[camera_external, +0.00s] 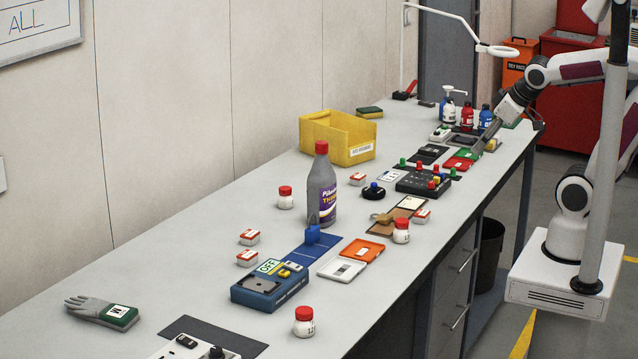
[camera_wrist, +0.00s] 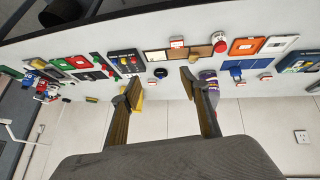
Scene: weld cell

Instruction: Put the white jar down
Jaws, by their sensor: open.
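Three white jars with red lids stand upright on the bench in the external view: one near the front (camera_external: 304,327), one beside the grey bottle (camera_external: 285,202), and one near the right edge (camera_external: 401,237). A white jar with a red lid (camera_wrist: 219,45) also shows in the wrist view; I cannot tell for certain which one it is. My gripper (camera_external: 478,149) is at the far right part of the bench, away from these jars. In the wrist view my gripper (camera_wrist: 160,87) has its two fingers wide apart with nothing held between them.
A yellow bin (camera_external: 325,132) and a grey bottle with a red cap (camera_external: 321,190) stand mid-bench. A button panel (camera_external: 422,182) and coloured pads lie near my gripper. A blue lock box (camera_external: 262,291) and a glove (camera_external: 90,308) are nearer the front.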

